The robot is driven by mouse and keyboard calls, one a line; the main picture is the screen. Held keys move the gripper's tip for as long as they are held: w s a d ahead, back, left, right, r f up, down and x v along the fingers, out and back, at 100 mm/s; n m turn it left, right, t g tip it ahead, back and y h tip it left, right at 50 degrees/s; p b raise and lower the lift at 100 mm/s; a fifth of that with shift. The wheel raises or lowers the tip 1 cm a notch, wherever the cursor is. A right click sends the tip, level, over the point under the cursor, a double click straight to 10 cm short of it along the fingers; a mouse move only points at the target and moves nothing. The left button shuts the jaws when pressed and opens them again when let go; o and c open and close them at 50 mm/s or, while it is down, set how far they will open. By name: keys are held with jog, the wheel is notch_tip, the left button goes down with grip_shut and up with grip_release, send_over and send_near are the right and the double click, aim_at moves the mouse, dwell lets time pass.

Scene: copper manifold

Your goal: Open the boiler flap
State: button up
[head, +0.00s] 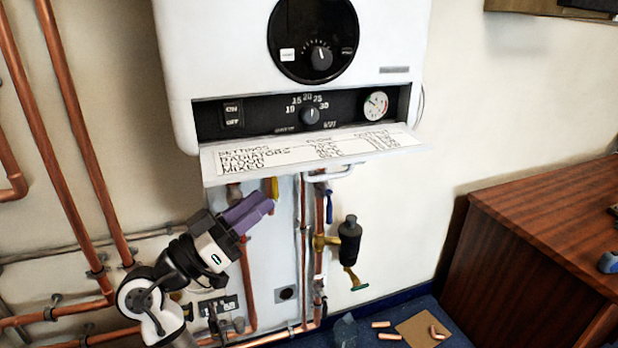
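The white boiler (230,50) hangs on the wall at the upper middle of the head view. Its flap (315,152) is swung down and sticks out toward me below the control panel (265,115), with a printed settings table on its inner face. A pale handle (340,174) shows under the flap's front edge. My gripper (262,205), with purple fingers, is below and left of the flap, pointing up and right. It appears apart from the flap and holds nothing that I can see. The finger gap is not clear from this angle.
Copper pipes (75,130) run along the left wall and below the boiler. A valve with a black body (349,240) hangs right of the pipes. A wooden cabinet (535,240) stands at the right. Copper pieces (389,336) lie on a blue surface at the bottom.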

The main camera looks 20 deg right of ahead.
aim_at(336, 174)
jog(key=d+r+m+g+p, duration=0.1)
jog(key=d, duration=0.3)
jog(key=s+d+r+m+g+p, duration=0.1)
jog(key=d+r+g+p, duration=0.1)
jog(key=d, duration=0.2)
jog(key=s+d+r+m+g+h+p, duration=0.1)
jog(key=d+g, duration=0.1)
jog(key=d, duration=0.2)
jog(key=shift+d+r+m, duration=0.25)
jog(key=shift+r+m, duration=0.05)
jog(key=shift+r, duration=0.05)
jog(key=shift+w+d+r+p, duration=0.1)
jog(key=shift+d+p, duration=0.25)
jog(key=shift+d, duration=0.15)
